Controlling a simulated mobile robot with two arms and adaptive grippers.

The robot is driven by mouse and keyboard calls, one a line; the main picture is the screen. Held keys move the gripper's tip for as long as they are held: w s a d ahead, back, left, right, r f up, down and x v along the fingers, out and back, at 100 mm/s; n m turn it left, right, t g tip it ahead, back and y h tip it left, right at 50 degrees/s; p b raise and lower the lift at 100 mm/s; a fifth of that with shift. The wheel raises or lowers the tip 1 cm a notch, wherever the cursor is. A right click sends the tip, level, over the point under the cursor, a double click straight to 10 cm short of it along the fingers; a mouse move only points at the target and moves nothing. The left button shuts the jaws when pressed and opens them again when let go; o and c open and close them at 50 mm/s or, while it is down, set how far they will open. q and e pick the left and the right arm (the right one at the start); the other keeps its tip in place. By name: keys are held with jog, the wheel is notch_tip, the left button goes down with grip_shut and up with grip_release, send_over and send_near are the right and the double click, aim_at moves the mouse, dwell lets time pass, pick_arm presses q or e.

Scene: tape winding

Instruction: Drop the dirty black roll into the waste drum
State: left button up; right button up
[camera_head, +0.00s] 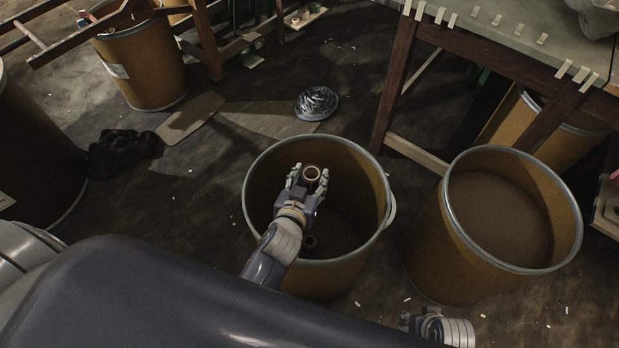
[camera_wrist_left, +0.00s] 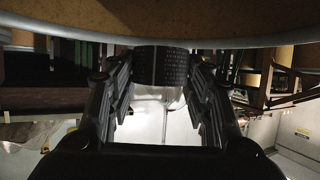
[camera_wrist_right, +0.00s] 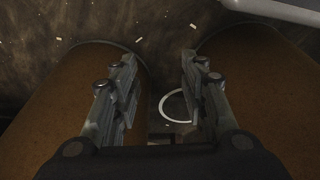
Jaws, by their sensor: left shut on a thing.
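The dirty black roll (camera_head: 312,173), a short dark ring with a brown core, is held between the fingertips of my left gripper (camera_head: 306,180). The roll also shows in the left wrist view (camera_wrist_left: 161,67), clamped between both fingers. My left gripper is over the mouth of the middle brown drum (camera_head: 362,185), with the roll inside the rim's outline.
A second open brown drum (camera_head: 455,235) stands to the right. A wooden table (camera_head: 500,35) is behind it. A black bag (camera_head: 122,150), flat cardboard (camera_head: 190,118) and a shiny dark wrapped bundle (camera_head: 317,103) lie on the floor. Another drum (camera_head: 145,65) stands at the back left.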

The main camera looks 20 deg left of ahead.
aim_at(309, 189)
pick_arm(q)
notch_tip(309, 189, down, 3)
jog(key=b, duration=0.3)
jog(key=shift+f, duration=0.1)
pick_arm(e)
jog(key=w+v, duration=0.2)
jog(key=v, duration=0.9)
jog(key=shift+w+r+t, duration=0.2)
jog(key=shift+r+t, duration=0.1)
jog(key=shift+r, duration=0.4)
pick_arm(q)
jog(key=o, duration=1.1)
jog(key=shift+c, duration=0.2)
notch_tip(309, 189, up, 10)
